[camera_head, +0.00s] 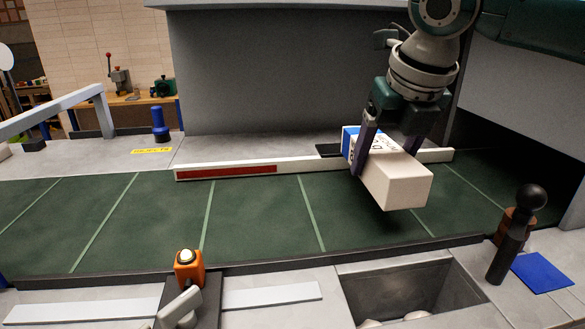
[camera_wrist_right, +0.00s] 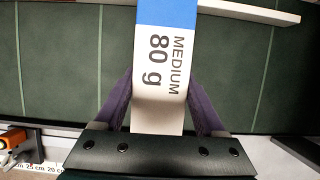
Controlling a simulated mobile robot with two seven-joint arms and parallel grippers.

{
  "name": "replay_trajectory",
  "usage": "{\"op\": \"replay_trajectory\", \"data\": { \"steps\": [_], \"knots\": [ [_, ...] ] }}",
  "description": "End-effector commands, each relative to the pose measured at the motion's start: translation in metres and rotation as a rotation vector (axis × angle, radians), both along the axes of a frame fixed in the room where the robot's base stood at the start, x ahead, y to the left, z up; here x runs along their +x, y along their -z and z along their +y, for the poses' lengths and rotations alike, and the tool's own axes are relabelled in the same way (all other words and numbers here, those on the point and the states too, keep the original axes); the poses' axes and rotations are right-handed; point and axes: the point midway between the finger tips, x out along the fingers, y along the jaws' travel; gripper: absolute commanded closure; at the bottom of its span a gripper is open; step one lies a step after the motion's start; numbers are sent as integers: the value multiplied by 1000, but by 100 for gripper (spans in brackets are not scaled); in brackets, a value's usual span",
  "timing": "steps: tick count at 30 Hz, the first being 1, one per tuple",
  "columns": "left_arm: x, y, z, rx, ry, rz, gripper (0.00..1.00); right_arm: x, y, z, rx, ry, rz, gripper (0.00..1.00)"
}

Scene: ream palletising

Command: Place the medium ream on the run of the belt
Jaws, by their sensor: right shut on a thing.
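The medium ream (camera_head: 395,182) is a white block with a blue band at one end. In the right wrist view the ream (camera_wrist_right: 160,75) reads "MEDIUM 80 g". My right gripper (camera_head: 372,150) is shut on it, one finger on each side; the fingers (camera_wrist_right: 160,105) also show in the right wrist view. The ream is held over the right part of the green belt (camera_head: 260,215), apparently a little above it, with a dark patch under it. The belt has pale cross lines. My left gripper is not in view.
A white rail with a red strip (camera_head: 227,171) runs along the belt's far side. In front are an orange button post (camera_head: 188,266), an open bin (camera_head: 410,290), a black-knobbed lever (camera_head: 515,230) and a blue pad (camera_head: 542,272). The belt left of the ream is clear.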

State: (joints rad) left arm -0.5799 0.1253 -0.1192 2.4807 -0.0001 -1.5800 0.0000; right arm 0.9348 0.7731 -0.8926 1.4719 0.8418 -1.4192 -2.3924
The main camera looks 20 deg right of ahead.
Motion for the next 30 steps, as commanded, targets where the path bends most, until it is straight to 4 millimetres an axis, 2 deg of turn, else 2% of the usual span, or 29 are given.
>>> {"op": "replay_trajectory", "data": {
  "steps": [6,9,21,22,28,30],
  "knots": [
    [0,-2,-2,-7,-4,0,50,0,32,0,0,0,2,100],
    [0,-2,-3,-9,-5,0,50,0,41,0,0,0,0,100],
    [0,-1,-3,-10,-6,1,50,0,46,0,-1,-1,-2,100],
    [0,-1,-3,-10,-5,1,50,0,46,0,0,-1,0,24],
    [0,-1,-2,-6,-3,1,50,0,46,0,-1,-1,1,2],
    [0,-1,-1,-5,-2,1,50,0,46,0,-1,-1,1,0]
  ]
}}
